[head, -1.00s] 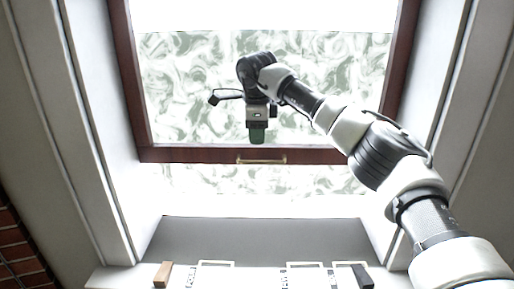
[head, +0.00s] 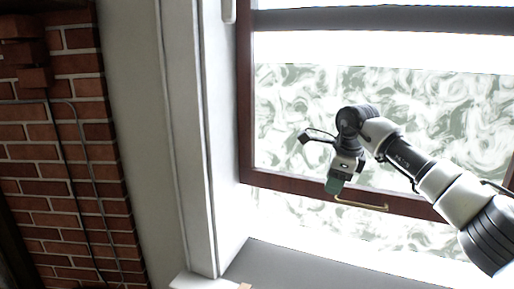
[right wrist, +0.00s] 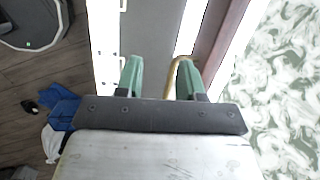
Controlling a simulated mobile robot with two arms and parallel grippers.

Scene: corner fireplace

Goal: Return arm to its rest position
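My right arm reaches in from the right in the head view, in front of the window. My right gripper (head: 336,186) points down beside the brass handle (head: 361,204) on the window's lower frame. In the right wrist view its two green fingers (right wrist: 160,80) stand apart with a gap between them, and nothing is held. The brass handle (right wrist: 174,72) shows close to the right-hand finger; I cannot tell if they touch. My left arm and left gripper are in neither view.
The window (head: 400,120) has a dark red wooden frame and patterned glass. A grey sill (head: 310,265) lies below it. A brick wall (head: 60,170) with a thin cable is at the left. In the right wrist view, blue cloth (right wrist: 62,108) lies on the dark wooden floor (right wrist: 30,75).

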